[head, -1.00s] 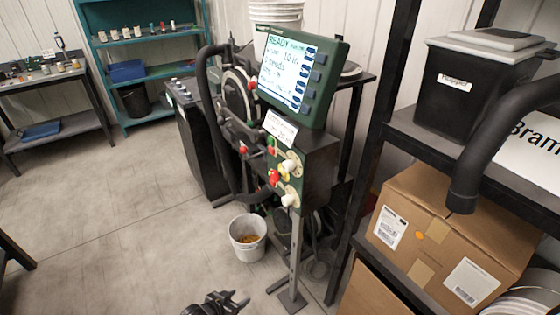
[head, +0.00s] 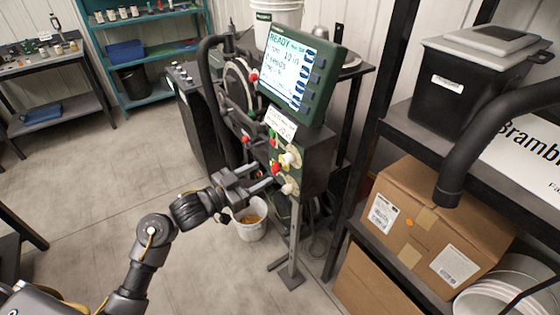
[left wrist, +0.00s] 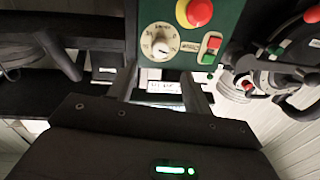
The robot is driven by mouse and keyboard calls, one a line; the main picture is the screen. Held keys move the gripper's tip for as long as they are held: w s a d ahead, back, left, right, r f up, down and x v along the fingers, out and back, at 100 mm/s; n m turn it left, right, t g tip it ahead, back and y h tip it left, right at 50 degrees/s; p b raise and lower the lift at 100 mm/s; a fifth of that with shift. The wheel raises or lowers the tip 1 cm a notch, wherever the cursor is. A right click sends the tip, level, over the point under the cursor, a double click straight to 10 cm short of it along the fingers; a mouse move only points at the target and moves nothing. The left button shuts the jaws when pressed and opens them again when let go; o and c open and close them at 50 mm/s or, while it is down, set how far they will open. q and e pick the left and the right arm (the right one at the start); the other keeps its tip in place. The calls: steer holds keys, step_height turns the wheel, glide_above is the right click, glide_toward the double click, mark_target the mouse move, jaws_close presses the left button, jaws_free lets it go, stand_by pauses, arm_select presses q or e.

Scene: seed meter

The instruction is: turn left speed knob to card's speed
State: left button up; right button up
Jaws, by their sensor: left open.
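The green control panel carries two pale dial knobs in the head view, an upper one (head: 291,158) and a lower one (head: 289,188). I cannot tell which is the left one. One white knob with a marked dial (left wrist: 160,42) shows in the left wrist view, beyond the fingertips. A white card (head: 281,124) sits above the controls; it shows partly between my fingers in the left wrist view (left wrist: 165,87), its writing too small to read. My left gripper (head: 265,176) is open and empty, in front of the panel near the knobs. My right gripper is not in view.
A red mushroom button (left wrist: 197,12) and a red-green switch (left wrist: 210,46) sit beside the dial. Above the panel is a lit screen (head: 286,68) reading READY. A white bucket (head: 250,228) stands below. Shelving with a cardboard box (head: 405,215) is at right. The floor at left is clear.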

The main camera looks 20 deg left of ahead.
mark_target(285, 161)
arm_select(q)
steer(key=p+x, duration=0.1)
steer(key=x, duration=0.7)
steer(key=shift+w+d+p, duration=0.1)
steer(key=shift+w+p, duration=0.05)
steer(key=shift+p, duration=0.25)
steer(key=c, duration=1)
steer(key=shift+o, duration=0.2)
steer(key=shift+f, duration=0.1)
